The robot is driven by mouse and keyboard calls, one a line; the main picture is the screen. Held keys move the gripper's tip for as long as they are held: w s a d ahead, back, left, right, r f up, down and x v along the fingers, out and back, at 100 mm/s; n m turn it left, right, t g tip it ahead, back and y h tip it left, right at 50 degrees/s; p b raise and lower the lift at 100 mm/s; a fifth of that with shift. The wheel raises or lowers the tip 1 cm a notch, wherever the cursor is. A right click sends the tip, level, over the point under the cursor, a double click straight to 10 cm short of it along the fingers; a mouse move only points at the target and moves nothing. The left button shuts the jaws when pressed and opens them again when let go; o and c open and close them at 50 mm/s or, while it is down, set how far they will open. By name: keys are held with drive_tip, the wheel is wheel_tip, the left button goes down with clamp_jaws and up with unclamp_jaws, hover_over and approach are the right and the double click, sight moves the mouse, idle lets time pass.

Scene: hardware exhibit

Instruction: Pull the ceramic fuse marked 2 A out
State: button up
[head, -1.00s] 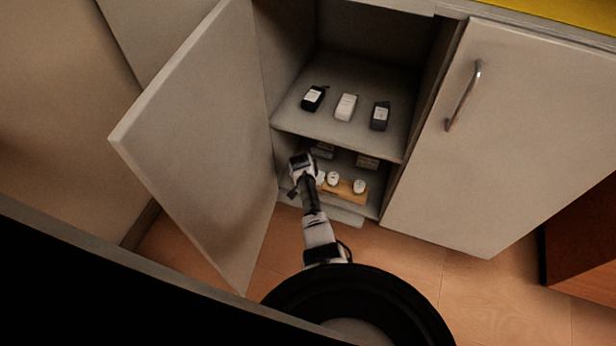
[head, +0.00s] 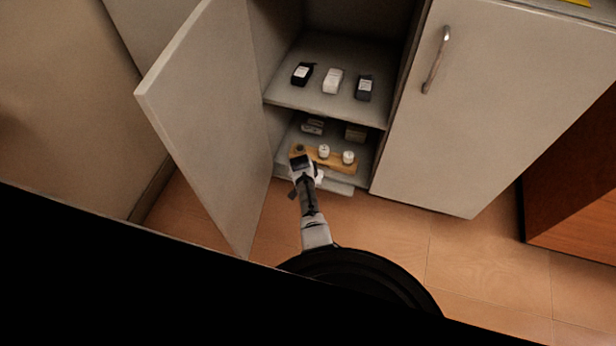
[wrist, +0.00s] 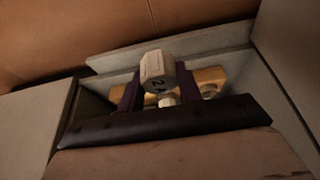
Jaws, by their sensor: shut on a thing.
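A pale ceramic fuse (wrist: 157,68) sits between my gripper's two dark fingers in the wrist view, with a "2" and what looks like an "A" on its face. My gripper (wrist: 160,88) is shut on it. In the head view my gripper (head: 302,163) is at the front of the lower shelf, just before the left end of the wooden block (head: 330,164); the held fuse is hidden there. A dark round socket (head: 299,148) shows empty at the block's left end. Two white fuses, one in the middle (head: 324,151) and one at the right (head: 348,157), stand in the block.
The cabinet's left door (head: 205,120) stands open beside my arm; the right door (head: 490,110) is shut. The upper shelf (head: 285,95) holds three small boxes. Small items (head: 355,132) lie behind the block. The floor (head: 400,240) in front is clear.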

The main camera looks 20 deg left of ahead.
idle(0.4)
drive_tip(key=shift+r+p, duration=0.7)
drive_tip(key=shift+r, duration=0.1)
